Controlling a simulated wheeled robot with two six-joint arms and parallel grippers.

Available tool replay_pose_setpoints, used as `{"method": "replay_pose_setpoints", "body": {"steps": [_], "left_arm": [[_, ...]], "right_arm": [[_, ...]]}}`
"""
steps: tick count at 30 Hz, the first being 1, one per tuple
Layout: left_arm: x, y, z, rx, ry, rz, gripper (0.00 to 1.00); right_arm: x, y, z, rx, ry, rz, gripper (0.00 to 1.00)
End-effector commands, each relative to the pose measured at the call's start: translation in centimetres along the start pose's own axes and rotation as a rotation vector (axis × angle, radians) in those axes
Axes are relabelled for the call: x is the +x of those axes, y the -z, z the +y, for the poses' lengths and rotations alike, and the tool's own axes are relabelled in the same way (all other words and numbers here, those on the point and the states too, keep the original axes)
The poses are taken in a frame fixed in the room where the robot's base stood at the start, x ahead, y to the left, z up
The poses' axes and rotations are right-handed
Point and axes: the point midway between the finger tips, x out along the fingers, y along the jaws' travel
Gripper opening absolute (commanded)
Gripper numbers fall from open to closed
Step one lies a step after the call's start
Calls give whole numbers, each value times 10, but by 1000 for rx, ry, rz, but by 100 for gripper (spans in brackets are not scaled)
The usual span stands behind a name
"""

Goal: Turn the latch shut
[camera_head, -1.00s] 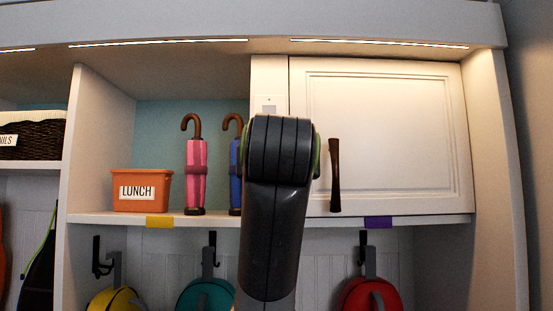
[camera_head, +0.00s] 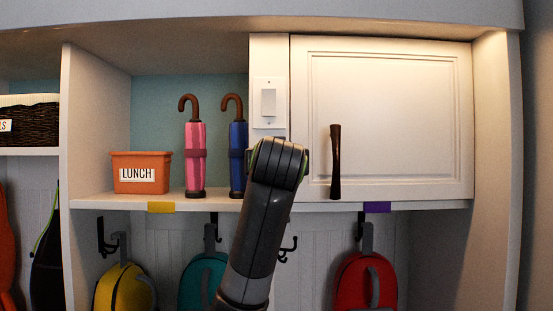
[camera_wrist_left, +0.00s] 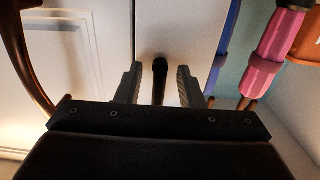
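A dark, rod-like piece (camera_wrist_left: 160,78), probably the latch, stands against the white panel beside the cabinet door in the left wrist view. My left gripper (camera_wrist_left: 159,88) is open, with one finger on each side of this piece and a small gap visible on both sides. The white cabinet door (camera_head: 400,120) appears closed in the head view, with a dark brown handle (camera_head: 335,162). The handle also shows at the left of the left wrist view (camera_wrist_left: 22,55). In the head view my arm hides the gripper and the latch. My right gripper is not in view.
A light switch (camera_head: 268,102) is on the panel above my arm. A pink umbrella (camera_head: 196,155), a blue umbrella (camera_head: 237,158) and an orange LUNCH box (camera_head: 140,180) stand on the left shelf. Coloured bags, including a red one (camera_head: 350,280), hang below.

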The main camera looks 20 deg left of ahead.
Motion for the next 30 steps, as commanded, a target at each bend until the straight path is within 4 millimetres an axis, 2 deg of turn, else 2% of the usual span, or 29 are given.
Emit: {"method": "replay_pose_setpoints", "body": {"steps": [2, 10, 20, 30], "left_arm": [[0, 0, 0, 0, 0, 0, 35], [0, 0, 0, 0, 0, 0, 0], [-1, 0, 0, 29, 0, 1, 0], [-1, -2, 1, 234, 1, 2, 0]], "right_arm": [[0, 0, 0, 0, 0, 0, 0], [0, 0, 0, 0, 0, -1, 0], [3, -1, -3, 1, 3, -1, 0], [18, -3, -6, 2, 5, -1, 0]]}}
